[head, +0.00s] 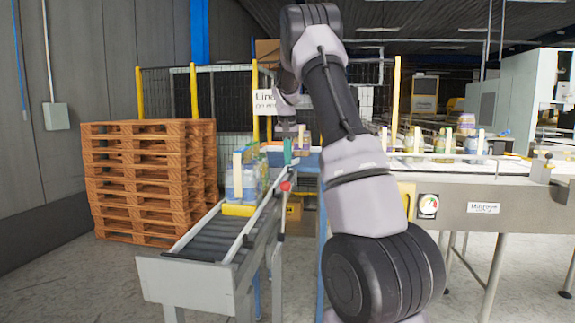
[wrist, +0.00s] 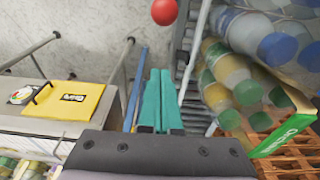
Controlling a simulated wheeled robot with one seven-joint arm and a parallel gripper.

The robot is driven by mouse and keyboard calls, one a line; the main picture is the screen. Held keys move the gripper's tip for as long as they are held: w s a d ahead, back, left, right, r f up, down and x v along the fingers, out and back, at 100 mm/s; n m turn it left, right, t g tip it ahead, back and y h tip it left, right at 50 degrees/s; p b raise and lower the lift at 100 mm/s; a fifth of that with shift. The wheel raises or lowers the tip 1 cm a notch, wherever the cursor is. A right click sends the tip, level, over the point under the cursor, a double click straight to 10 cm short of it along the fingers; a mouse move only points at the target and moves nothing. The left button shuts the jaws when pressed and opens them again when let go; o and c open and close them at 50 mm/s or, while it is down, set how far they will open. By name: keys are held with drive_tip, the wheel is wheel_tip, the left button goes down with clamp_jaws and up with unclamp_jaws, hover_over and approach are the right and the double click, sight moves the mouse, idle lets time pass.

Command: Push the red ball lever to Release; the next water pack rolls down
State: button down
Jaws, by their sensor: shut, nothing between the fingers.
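The red ball of the lever (head: 285,186) is at the right side of the roller conveyor in the head view. It also shows at the top edge of the wrist view (wrist: 164,11). My gripper (wrist: 158,74) has teal fingers, shut together and empty, pointing toward the ball with a gap visible between them. In the head view the teal fingers (head: 288,152) show just above the ball. A water pack (head: 247,181) of blue-tinted bottles stands on the conveyor behind a yellow block (head: 238,210). In the wrist view, capped bottles (wrist: 232,75) lie to the right. The Release marking is not readable.
The roller conveyor (head: 202,256) is empty in front of the yellow block. Stacked wooden pallets (head: 150,185) stand left.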

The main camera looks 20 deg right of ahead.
wheel_tip(320, 180, down, 8)
drive_tip(key=s+a, duration=0.1)
drive_tip(key=s, duration=0.1)
drive_tip(key=shift+a+r, duration=0.25)
drive_tip(key=shift+s, duration=0.15)
